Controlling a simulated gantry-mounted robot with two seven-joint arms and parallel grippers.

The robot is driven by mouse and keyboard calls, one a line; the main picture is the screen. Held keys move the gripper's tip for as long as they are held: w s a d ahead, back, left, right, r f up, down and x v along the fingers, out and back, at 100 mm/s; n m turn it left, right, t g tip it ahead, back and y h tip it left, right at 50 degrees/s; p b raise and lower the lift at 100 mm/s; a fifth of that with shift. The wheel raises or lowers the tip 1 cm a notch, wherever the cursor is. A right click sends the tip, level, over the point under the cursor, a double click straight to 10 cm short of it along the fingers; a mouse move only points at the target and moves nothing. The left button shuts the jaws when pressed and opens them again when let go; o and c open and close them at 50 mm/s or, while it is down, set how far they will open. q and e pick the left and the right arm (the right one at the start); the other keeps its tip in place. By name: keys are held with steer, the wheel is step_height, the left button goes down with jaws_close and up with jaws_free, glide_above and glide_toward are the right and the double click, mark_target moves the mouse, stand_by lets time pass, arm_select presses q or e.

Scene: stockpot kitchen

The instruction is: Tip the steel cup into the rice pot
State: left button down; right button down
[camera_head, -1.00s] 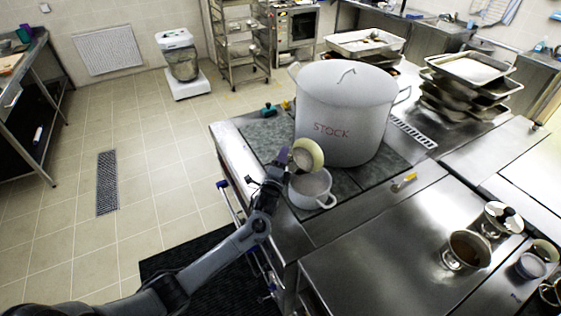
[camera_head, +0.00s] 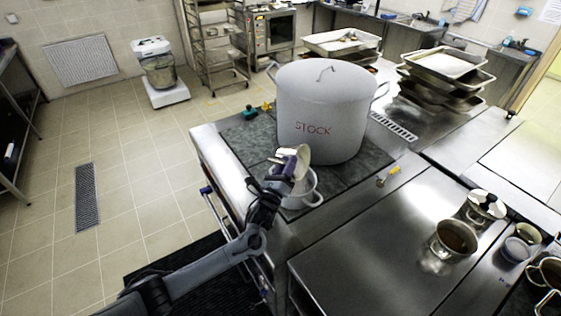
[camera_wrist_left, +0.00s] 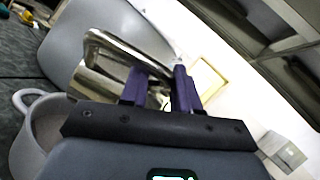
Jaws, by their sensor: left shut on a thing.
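The steel cup (camera_head: 301,153) is held tilted above the small white rice pot (camera_head: 306,194), in front of the stock pot. My left gripper (camera_head: 286,166) is shut on it. In the left wrist view, the purple fingers of my left gripper (camera_wrist_left: 160,88) close on the handle of the shiny cup (camera_wrist_left: 90,84). The rice pot (camera_wrist_left: 42,125) shows at the lower left there, with one loop handle. I cannot see what is inside the cup or whether anything is falling from it. My right gripper is out of view.
A large lidded pot marked STOCK (camera_head: 322,115) stands right behind the rice pot. Stacked trays (camera_head: 445,68) stand at the back right. A steel bowl of brown contents (camera_head: 453,241) and other vessels stand on the right counter. The steel counter (camera_head: 370,245) in front is clear.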

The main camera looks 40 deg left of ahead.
arm_select(q)
steer(key=w+d+f+m+h+p, duration=0.1)
steer(key=d+m+h, duration=0.4)
steer(key=m, duration=0.5)
steer(key=shift+w+d+f+m+p, duration=0.15)
steer(key=shift+d+f+m+p, duration=0.15)
steer(key=shift+d+p, duration=0.85)
steer(key=shift+d+b, duration=0.3)
steer(key=shift+t, duration=0.3)
stand_by(1.1)
steer(key=shift+a, duration=0.1)
